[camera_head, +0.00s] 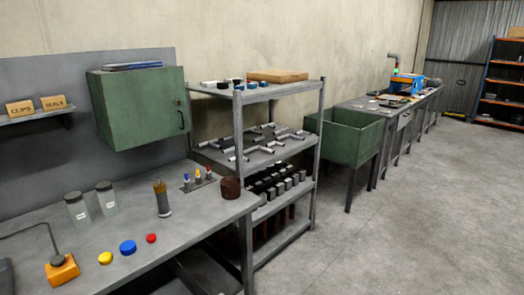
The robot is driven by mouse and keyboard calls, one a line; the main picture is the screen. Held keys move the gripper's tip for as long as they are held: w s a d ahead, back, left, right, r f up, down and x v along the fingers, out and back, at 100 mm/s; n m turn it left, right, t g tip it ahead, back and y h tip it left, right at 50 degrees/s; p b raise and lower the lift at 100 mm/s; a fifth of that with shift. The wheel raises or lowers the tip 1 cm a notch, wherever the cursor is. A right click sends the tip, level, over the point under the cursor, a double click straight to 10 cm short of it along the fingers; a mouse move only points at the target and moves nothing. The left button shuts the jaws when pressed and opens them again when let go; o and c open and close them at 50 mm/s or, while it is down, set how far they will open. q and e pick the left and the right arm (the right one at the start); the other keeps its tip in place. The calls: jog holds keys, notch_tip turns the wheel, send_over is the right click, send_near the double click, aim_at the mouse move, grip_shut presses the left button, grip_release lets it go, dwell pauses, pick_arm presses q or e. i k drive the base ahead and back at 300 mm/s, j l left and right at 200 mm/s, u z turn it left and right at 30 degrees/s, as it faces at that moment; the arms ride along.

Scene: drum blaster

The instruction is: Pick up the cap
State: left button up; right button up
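The frame does not show which one is the task's cap. Neither of my grippers is in view.
Two clear jars (78,209) (107,198), a dark bottle-like tool (162,198) and a brown can (230,188) stand behind. An orange block with a bent rod (62,270) is left. A green cabinet (140,105) hangs above. Open floor (410,220) lies right.

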aim_at(152, 238)
jog(key=u, duration=1.1)
